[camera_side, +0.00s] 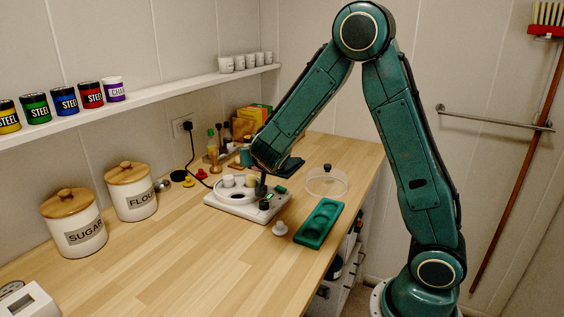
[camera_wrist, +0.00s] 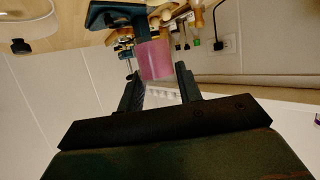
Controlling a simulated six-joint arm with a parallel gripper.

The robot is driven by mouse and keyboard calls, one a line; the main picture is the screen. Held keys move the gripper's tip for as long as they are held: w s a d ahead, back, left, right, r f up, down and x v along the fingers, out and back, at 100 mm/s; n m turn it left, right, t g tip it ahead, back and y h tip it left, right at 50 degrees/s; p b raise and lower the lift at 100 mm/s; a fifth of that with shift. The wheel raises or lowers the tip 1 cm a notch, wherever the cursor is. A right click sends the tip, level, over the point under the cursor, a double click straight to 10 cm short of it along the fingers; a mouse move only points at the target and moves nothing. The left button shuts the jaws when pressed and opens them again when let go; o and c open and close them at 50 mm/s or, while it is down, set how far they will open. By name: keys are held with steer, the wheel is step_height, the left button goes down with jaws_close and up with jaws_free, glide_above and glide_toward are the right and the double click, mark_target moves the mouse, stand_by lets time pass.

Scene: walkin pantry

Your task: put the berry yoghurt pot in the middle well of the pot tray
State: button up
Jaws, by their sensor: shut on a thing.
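My gripper (camera_side: 262,187) is low over the white yoghurt maker (camera_side: 240,207) in the side view. In the wrist view, my gripper (camera_wrist: 160,82) is shut on a pink-purple pot (camera_wrist: 155,60), which looks like the berry yoghurt pot. I cannot make this pot out in the side view, where the arm's end hides it. Pale pots (camera_side: 228,182) show in the maker's round opening. The green pot tray (camera_side: 309,236) lies to the right of the maker, long and narrow with rounded wells. I see no pot in it.
A clear lid with a dark knob (camera_side: 327,168) lies behind the tray. Sugar (camera_side: 74,223) and flour (camera_side: 131,192) canisters stand at left. Bottles and boxes crowd the back. The front worktop is clear.

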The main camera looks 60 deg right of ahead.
steer(key=s+d+f+m+g+h, duration=0.25)
steer(key=s+f+m+g, duration=0.3)
steer(key=s, duration=0.35)
step_height(320, 180, up, 2)
steer(key=m+g, duration=0.8)
steer(key=g, duration=0.1)
glide_above(321, 222)
steer(key=shift+d, duration=0.1)
steer(key=shift+f, duration=0.1)
steer(key=shift+f, duration=3.9)
steer(key=shift+f+n, duration=0.1)
steer(key=shift+n, duration=0.15)
steer(key=o, duration=1)
steer(key=shift+w, duration=0.1)
